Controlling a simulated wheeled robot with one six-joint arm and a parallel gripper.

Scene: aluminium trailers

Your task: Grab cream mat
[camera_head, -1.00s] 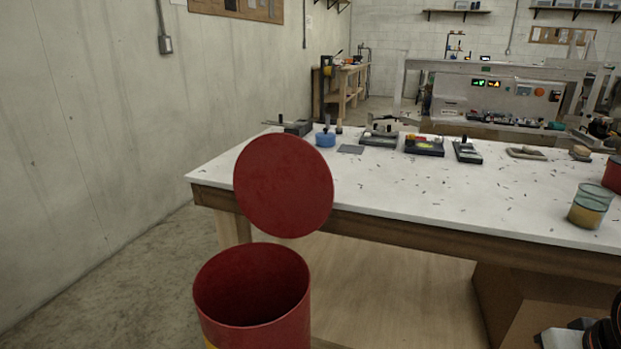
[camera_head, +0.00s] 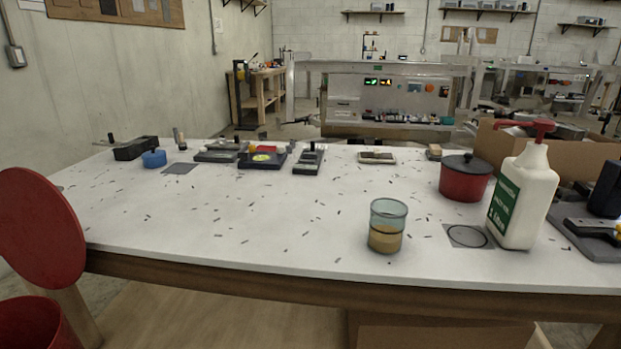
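No plainly cream mat stands out on the white worktable (camera_head: 270,230). A small flat rectangular piece with a pale cream edge and a darker brownish middle (camera_head: 377,157) lies near the back edge; I cannot tell whether it is the cream mat. A grey square mat (camera_head: 180,168) lies at the back left. Another grey mat with a dark ring on it (camera_head: 462,236) lies at the front right beside the white bottle. My gripper is not in view.
A glass jar (camera_head: 387,228), red pot (camera_head: 465,180) and white bottle with red pump (camera_head: 523,195) stand at the right. Black tools (camera_head: 308,160) line the back. A red bin (camera_head: 30,325) with raised lid (camera_head: 42,228) is at the left. The table's middle is mostly clear, with small dark flecks.

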